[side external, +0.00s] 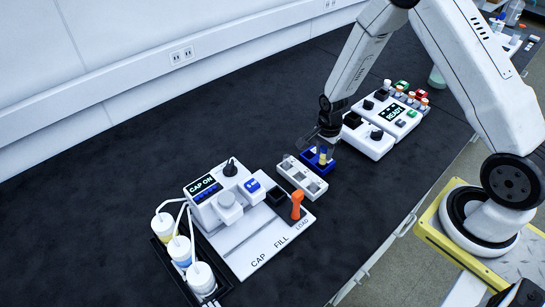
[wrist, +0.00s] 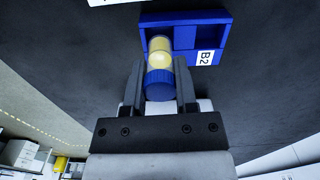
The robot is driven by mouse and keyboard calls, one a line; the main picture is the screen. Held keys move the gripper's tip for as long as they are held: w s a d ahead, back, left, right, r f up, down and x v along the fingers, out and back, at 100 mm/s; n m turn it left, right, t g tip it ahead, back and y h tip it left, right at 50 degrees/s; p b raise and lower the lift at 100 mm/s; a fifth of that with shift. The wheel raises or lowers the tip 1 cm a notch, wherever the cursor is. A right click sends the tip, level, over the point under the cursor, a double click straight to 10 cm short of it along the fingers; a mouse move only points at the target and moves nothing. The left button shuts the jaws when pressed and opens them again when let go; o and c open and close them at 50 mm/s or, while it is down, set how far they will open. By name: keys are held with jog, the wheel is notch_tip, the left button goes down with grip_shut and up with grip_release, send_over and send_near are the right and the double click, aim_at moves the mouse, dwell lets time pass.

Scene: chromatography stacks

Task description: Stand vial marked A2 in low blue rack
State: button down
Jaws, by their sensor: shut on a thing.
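The low blue rack (side external: 309,158) sits on the dark bench; in the wrist view the rack (wrist: 218,20) shows a white "B2" label on its near right part. My gripper (side external: 324,148) is at the rack, pointing down. In the wrist view my gripper (wrist: 160,80) is shut on a vial (wrist: 160,55) with yellow contents and a blue cap. The vial's far end is at the rack's left compartment; I cannot tell whether it touches the bottom. The mark on the vial cannot be read. The vial (side external: 323,157) also shows small in the side view.
A white rack (side external: 302,176) stands left of the blue rack. The capping station (side external: 230,205) with an orange lever (side external: 297,205) is further left. A white device reading "READY" (side external: 395,113) stands behind to the right, near several capped vials. The bench's left back is clear.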

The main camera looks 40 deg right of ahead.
jog(key=shift+f, duration=1.45)
dwell(1.2)
jog(key=shift+c, duration=1.6)
grip_release()
jog(key=shift+r, duration=0.1)
jog(key=shift+r, duration=3.9)
